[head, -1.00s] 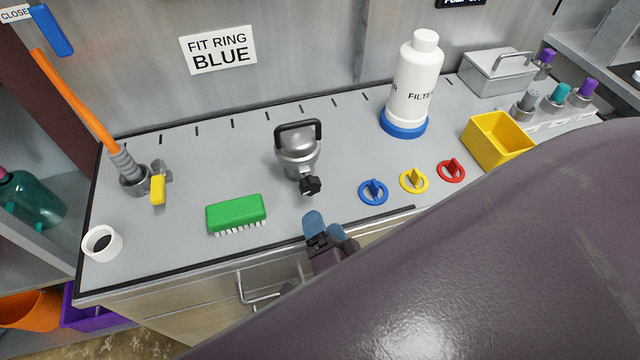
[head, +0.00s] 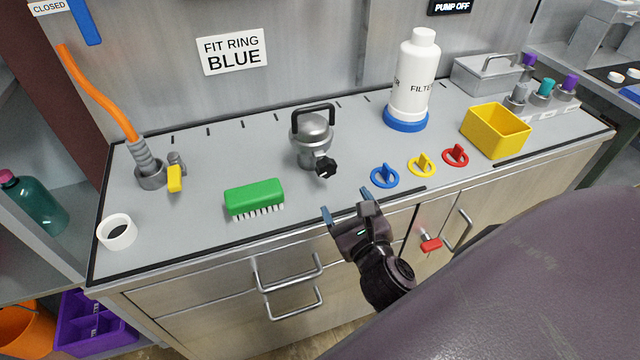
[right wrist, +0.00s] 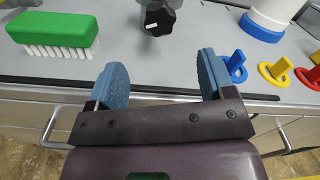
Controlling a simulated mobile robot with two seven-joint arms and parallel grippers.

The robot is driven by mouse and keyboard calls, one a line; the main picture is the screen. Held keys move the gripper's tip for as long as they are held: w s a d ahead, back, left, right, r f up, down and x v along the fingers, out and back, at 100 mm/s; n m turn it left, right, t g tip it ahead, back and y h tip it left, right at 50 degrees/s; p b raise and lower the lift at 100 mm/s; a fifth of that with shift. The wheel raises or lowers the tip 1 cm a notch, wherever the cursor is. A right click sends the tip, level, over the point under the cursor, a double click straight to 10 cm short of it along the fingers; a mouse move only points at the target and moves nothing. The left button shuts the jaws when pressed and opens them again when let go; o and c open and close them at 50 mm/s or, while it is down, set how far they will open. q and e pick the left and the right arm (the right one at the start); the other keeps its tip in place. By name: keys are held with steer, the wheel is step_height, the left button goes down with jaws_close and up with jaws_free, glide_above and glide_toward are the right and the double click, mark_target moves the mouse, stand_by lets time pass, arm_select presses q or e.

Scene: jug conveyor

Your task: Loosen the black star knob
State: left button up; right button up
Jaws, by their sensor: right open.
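The black star knob (head: 325,167) sits on the front right side of a steel lidded pot (head: 312,134) with a black handle on top, on the grey counter. My right gripper (head: 346,208) is at the counter's front edge, just in front of and below the knob. Its blue fingers are apart, with nothing between them, and it does not touch the knob. My left gripper is not in view.
A green brush (head: 254,196) lies left of the knob; blue (head: 384,176), yellow (head: 421,165) and red (head: 455,155) rings lie to its right. A white filter bottle (head: 414,75) stands behind them. Drawer handles (head: 288,272) jut out below the counter edge.

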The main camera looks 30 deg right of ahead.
mark_target(328, 171)
steer(key=shift+m, duration=0.5)
steer(key=x, duration=0.9)
steer(key=shift+w+r+p, duration=0.15)
steer(key=shift+w+p, duration=0.15)
steer(key=shift+p, duration=0.05)
steer(key=shift+w+d, duration=0.2)
steer(key=shift+w, duration=0.45)
